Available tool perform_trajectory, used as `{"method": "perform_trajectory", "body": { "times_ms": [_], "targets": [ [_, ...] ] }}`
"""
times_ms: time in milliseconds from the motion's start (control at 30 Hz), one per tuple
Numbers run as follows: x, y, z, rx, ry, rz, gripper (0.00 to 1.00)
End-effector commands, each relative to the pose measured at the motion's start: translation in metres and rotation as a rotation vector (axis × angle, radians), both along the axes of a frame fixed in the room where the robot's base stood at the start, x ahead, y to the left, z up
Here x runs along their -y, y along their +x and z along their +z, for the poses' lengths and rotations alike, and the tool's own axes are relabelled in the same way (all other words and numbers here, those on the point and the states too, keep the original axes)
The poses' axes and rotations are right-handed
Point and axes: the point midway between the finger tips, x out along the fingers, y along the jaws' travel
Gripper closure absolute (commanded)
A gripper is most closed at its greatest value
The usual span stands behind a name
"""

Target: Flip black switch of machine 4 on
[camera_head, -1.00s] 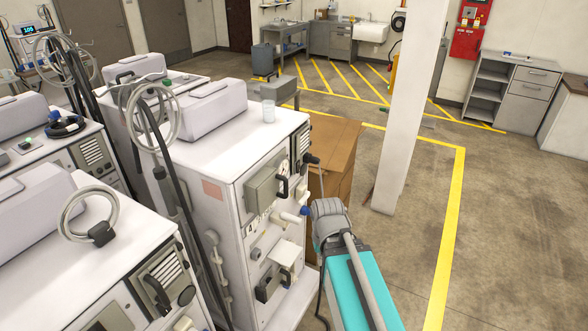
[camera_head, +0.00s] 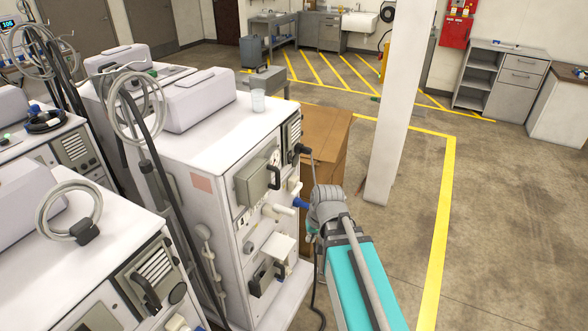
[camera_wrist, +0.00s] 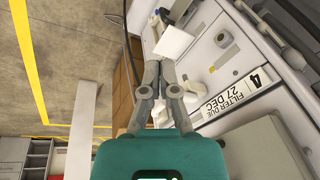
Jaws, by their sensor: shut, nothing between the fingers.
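Machine 4 is the white dialysis machine (camera_head: 218,150) in the middle of the head view. Its label (camera_wrist: 261,79) with a 4 and "FILTER DUE 27 DEC" shows sideways in the wrist view. A black fitting (camera_head: 300,149) sticks out near the machine's upper right front edge; I cannot tell whether it is the switch. My gripper (camera_wrist: 162,68) is shut and empty, with its fingers beside the machine's front. A white part lies beyond the fingertips in the wrist view; contact is unclear. In the head view my wrist hides most of the gripper.
More machines crowd the left. The floor on the right is open.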

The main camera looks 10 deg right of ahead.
Motion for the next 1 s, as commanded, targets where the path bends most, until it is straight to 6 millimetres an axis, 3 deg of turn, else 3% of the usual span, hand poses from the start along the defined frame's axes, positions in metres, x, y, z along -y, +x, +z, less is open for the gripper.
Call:
{"method": "perform_trajectory", "body": {
  "times_ms": [33,100,333,467,600,800,1000],
  "targets": [
    [-0.005,0.018,-0.013,0.046,0.045,-0.022,1.00],
    [-0.012,0.043,-0.020,0.123,0.121,-0.063,1.00],
    [-0.026,0.132,-0.025,0.399,0.416,-0.264,1.00],
    [-0.019,0.178,-0.020,0.543,0.586,-0.414,1.00],
    [0.001,0.221,-0.014,0.681,0.757,-0.595,1.00],
    [0.037,0.259,-0.007,0.816,0.942,-0.828,1.00],
    [0.059,0.273,-0.004,0.875,1.025,-0.949,1.00]
  ]
}}
